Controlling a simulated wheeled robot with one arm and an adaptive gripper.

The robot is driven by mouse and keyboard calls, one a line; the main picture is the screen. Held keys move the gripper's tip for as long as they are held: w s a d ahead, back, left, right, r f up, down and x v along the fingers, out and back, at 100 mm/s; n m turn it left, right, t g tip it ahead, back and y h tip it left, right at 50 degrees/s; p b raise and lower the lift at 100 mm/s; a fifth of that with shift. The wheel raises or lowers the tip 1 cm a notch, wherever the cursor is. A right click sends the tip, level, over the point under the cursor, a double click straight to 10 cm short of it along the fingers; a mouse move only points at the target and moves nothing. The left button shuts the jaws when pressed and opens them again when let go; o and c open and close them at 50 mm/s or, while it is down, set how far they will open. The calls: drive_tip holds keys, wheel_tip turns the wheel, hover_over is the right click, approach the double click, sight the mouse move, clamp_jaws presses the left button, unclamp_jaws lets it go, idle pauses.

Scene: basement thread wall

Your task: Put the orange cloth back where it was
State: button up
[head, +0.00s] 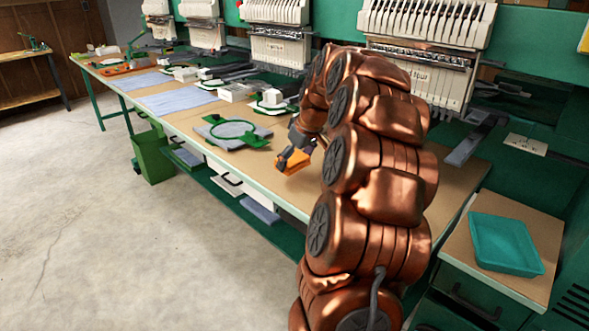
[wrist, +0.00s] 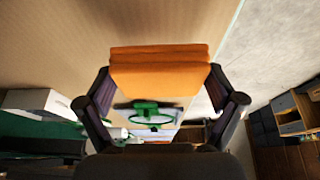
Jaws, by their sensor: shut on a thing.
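The orange cloth (wrist: 160,72) is a folded stack of a few layers, held between the two fingers of my gripper (wrist: 160,88) in the wrist view. In the head view the cloth (head: 294,160) shows at the end of my arm, over the front part of the long work table (head: 200,122). My gripper (head: 288,158) is shut on it there, partly hidden by my arm. I cannot tell whether the cloth touches the table top.
A green embroidery hoop (head: 232,129) on grey cloth lies left of my gripper. Embroidery machines (head: 278,45) line the table's back. A teal tray (head: 505,243) sits on a cabinet at right. A green bin (head: 153,157) stands under the table. The floor at left is clear.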

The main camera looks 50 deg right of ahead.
sight(294, 178)
drive_tip(key=shift+w+d+f, duration=0.15)
drive_tip(key=shift+w+d, duration=0.05)
drive_tip(key=shift+w, duration=0.15)
drive_tip(key=shift+f, duration=1.7)
drive_tip(key=shift+f, duration=0.2)
drive_tip(key=o, duration=0.8)
drive_tip(key=shift+c, duration=0.2)
drive_tip(key=shift+s+r, duration=0.15)
drive_tip(key=shift+r, duration=0.4)
drive_tip(key=v, duration=1.1)
drive_tip(key=shift+r, duration=0.1)
